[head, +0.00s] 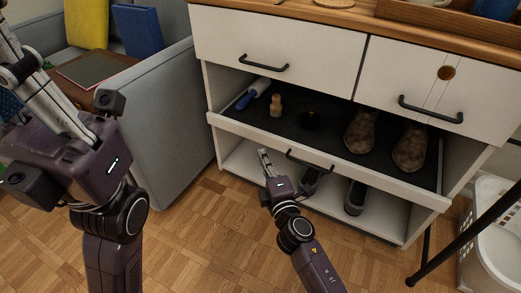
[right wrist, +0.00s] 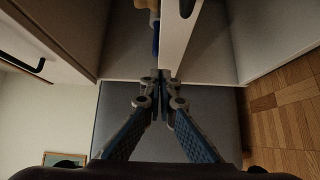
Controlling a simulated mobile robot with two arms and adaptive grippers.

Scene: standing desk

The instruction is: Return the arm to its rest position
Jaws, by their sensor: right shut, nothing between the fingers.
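My right gripper (head: 264,158) is shut and empty in the head view, in front of the white drawer front (head: 380,178) and left of its dark handle (head: 310,162). In the right wrist view its fingertips (right wrist: 162,76) are together beside the drawer front's edge; I cannot tell whether they touch it. My left arm stands at the left of the head view, with its gripper (head: 28,70) raised at the upper left and partly cut off, so its opening is unclear.
Dark shoes (head: 355,197) sit below. A grey sofa (head: 165,120) stands left, a white basket (head: 490,235) right. Wooden floor (head: 190,245) lies open in front.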

